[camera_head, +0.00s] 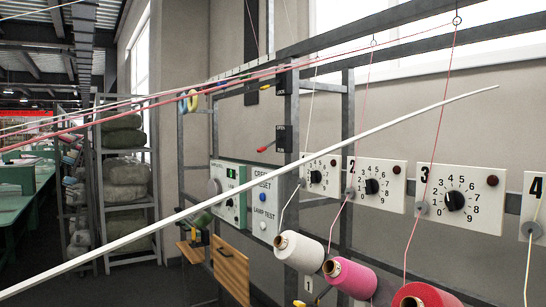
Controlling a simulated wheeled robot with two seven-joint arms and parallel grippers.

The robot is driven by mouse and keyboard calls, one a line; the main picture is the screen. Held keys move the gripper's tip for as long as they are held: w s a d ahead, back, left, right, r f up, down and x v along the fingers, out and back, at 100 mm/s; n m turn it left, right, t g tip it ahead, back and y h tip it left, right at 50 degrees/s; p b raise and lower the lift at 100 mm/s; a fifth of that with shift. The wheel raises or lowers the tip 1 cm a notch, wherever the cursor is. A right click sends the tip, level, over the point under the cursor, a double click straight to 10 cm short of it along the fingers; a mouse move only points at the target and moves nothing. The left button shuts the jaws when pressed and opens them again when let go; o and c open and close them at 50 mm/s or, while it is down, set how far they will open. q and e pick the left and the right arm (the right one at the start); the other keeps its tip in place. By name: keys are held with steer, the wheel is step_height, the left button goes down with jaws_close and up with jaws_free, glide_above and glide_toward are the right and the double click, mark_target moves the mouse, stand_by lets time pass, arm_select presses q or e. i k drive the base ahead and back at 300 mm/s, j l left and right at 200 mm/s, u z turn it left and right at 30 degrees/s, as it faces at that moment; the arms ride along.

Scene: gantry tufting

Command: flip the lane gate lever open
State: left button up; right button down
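A small lever with a red tip (261,151) sticks out to the left from the dark upright of the metal frame. It points left and slightly down, next to a lower black label plate (284,138). A second black plate (281,82) sits higher on the same upright. The lettering on both plates is too small to read surely. Neither my left nor my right gripper is in view.
A long pale rod (250,182) crosses the view diagonally, passing below the lever. Red and white yarns run overhead. Yarn cones (350,277) stand at the lower right, below numbered dial panels (381,185). A control panel (263,203) hangs below the lever. Shelves (124,180) stand left.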

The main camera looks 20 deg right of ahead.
mark_target(260, 150)
steer(key=i+z, duration=0.15)
steer(key=i, duration=0.55)
steer(key=i+z, duration=0.15)
steer(key=i, duration=0.55)
steer(key=i+j+z, duration=0.15)
steer(key=i, duration=0.55)
